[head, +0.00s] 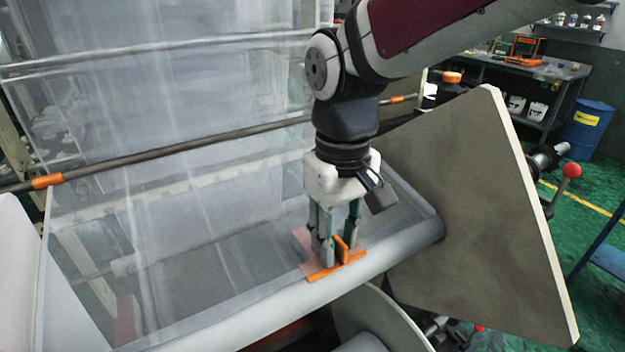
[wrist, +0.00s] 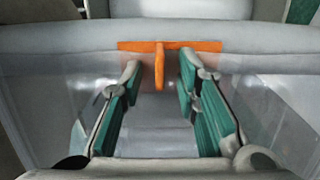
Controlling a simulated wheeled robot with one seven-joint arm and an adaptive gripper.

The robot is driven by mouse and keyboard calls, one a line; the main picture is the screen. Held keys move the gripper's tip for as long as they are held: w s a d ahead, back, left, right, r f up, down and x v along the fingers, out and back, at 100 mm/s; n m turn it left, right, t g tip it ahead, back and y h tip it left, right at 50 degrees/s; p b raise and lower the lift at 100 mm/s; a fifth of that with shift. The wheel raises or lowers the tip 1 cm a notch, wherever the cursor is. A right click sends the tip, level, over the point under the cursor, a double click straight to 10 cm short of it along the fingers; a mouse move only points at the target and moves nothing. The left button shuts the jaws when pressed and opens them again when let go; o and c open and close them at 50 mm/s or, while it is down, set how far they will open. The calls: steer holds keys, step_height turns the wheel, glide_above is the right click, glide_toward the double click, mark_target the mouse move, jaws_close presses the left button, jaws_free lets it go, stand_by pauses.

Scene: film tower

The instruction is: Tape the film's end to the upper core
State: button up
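The clear film (head: 170,225) comes down as a wide sheet onto the pale upper core (head: 240,318). An orange tape piece (head: 335,268) with an upright tab lies at the core near its right end; it also shows in the wrist view (wrist: 200,45). A pinkish patch borders it. My gripper (head: 337,250) is low over the film, pointing down at the tape. In the wrist view my gripper's fingers (wrist: 160,66) are apart, with the tab between their tips and a gap on both sides. Whether the tape sticks to both film and core cannot be told.
A large grey plate with pale edges (head: 475,215) stands at the core's right end. A red-knobbed lever (head: 571,171) stands right of the plate.

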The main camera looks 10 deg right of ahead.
step_height(320, 180, up, 12)
steer(key=f, duration=0.1)
steer(key=s+d+f+m+t, duration=0.4)
steer(key=s+d+f+t, duration=0.1)
steer(key=s+d, duration=0.4)
steer(key=shift+d+f+m, duration=0.2)
steer(key=shift+d+m, duration=0.1)
steer(key=shift+d, duration=0.4)
steer(key=shift+s, duration=0.15)
